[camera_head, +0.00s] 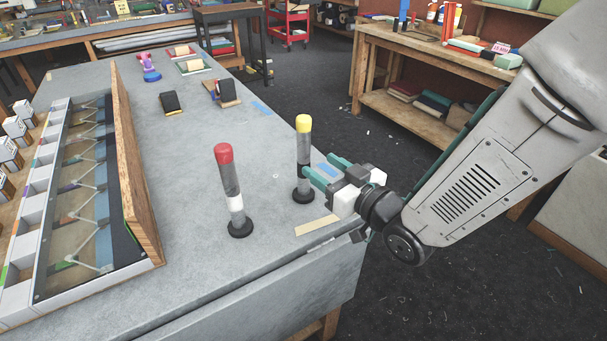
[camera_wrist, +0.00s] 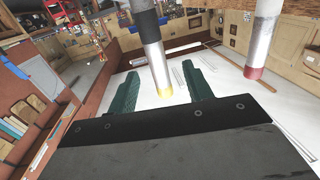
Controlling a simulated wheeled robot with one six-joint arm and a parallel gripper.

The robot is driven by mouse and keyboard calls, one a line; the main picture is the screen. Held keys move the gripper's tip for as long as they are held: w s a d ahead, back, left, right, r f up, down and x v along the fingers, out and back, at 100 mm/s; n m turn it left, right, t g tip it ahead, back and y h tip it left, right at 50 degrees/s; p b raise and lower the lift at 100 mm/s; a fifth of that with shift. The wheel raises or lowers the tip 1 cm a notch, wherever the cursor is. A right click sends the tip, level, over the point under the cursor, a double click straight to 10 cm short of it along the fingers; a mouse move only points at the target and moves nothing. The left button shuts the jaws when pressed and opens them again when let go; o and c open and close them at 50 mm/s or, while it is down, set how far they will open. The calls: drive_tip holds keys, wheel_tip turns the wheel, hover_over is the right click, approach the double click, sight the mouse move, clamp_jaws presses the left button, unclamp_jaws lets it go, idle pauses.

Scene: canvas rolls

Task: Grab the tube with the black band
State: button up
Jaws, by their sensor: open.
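The tube with the black band (camera_head: 303,148) stands upright on a dark round base on the grey table. It has a yellow cap, and its dark band is partway down. A second tube (camera_head: 229,180) with a red cap and a white band stands upright to its left. My gripper (camera_head: 319,165) is open and empty just right of the yellow-capped tube, its fingers pointing at it. In the wrist view, the yellow-capped tube (camera_wrist: 153,58) shows upside down between the two green fingers (camera_wrist: 162,70). The red-capped tube (camera_wrist: 264,35) is off to the right there.
A wooden-sided rack (camera_head: 138,190) runs along the left of the table (camera_head: 190,270). Small dark blocks (camera_head: 170,102) lie farther back. A tan strip (camera_head: 317,226) lies near the right edge. The table between the rack and the tubes is clear.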

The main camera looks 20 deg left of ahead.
sight(308, 155)
drive_tip(key=shift+w+a, duration=0.15)
drive_tip(key=shift+a, duration=0.35)
drive_tip(key=x, duration=0.6)
drive_tip(key=shift+w, duration=0.55)
clamp_jaws()
